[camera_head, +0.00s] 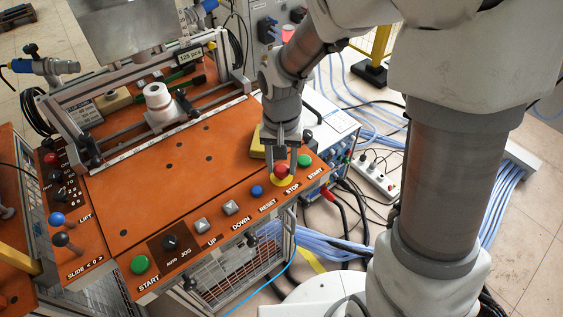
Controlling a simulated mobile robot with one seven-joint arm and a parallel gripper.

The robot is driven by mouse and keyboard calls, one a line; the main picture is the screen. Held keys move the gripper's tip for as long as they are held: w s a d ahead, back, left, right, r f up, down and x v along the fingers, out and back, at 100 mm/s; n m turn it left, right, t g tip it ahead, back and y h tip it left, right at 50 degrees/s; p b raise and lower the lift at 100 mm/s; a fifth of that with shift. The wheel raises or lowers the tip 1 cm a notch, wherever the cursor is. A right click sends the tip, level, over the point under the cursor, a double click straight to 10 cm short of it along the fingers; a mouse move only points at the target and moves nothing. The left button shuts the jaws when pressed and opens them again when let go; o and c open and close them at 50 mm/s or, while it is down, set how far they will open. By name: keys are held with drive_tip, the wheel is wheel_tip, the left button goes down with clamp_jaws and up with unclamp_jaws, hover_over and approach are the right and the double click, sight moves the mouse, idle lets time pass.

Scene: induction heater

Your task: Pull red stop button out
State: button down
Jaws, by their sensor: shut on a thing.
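The red stop button (281,170) sits on a yellow base at the right part of the orange panel's front edge, with the label "STOP" in front of it. My gripper (282,163) points down from above and is shut on the red button, a finger on either side of it. The button's far side is hidden by the gripper. I cannot tell from this view how far the button stands out from its base.
A green START button (304,160) is close on the right, and a blue RESET button (257,190) close on the left. A yellow box (257,148) lies behind the gripper. The orange panel (165,190) is mostly bare in the middle. Cables cover the floor at right.

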sight(282, 168)
drive_tip(key=shift+r, duration=0.1)
drive_tip(key=shift+r+p, duration=0.45)
drive_tip(key=shift+r, duration=0.15)
drive_tip(key=shift+w, duration=0.1)
drive_tip(key=shift+c, duration=1.8)
unclamp_jaws()
wheel_tip(282, 168, up, 17)
drive_tip(key=p, duration=0.2)
drive_tip(key=shift+r, duration=0.2)
